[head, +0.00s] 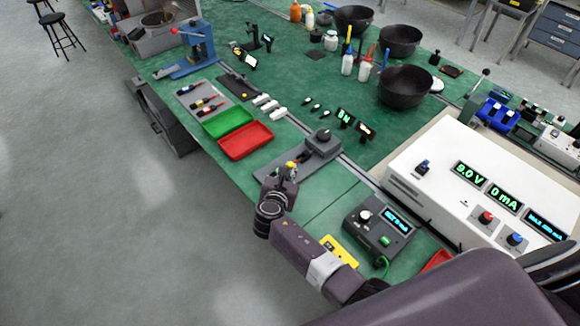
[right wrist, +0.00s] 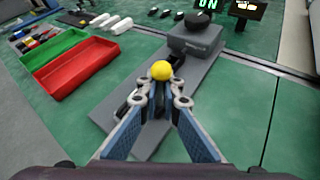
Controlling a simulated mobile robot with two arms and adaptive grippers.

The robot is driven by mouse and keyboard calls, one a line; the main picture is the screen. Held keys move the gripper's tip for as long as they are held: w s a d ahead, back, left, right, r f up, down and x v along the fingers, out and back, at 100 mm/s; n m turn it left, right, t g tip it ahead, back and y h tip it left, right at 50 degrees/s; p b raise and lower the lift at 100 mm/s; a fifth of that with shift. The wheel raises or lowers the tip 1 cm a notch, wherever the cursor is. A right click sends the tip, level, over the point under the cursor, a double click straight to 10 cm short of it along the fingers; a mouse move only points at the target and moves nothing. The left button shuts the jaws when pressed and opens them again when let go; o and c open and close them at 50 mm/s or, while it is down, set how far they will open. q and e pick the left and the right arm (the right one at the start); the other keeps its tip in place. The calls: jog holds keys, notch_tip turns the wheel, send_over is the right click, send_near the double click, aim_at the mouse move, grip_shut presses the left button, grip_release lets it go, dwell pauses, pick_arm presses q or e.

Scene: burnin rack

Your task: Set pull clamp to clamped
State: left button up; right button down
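The pull clamp (head: 320,144) is a grey block with a black round knob on a long grey base plate, lying on the green bench. Its block (right wrist: 195,42) also shows at the top of the right wrist view. A yellow ball handle (right wrist: 161,70) sits at the near end; it is small in the head view (head: 292,164). My right gripper (right wrist: 162,88) is at this handle, one fingertip on each side, and the narrow gap is about the ball's width. The ball shows just past the tips. The linkage below is partly hidden by the fingers. My left gripper is not in view.
A red tray (head: 245,141) and a green tray (head: 227,122) lie left of the clamp. A dark meter box (head: 379,223) stands to its right, with a large white power supply (head: 420,180) behind it. Small lit displays (head: 346,117) stand behind the clamp.

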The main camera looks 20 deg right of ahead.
dwell(0.3)
jog(key=c, duration=2.1)
grip_release()
jog(key=v, duration=1.2)
jog(key=shift+a+r, duration=0.1)
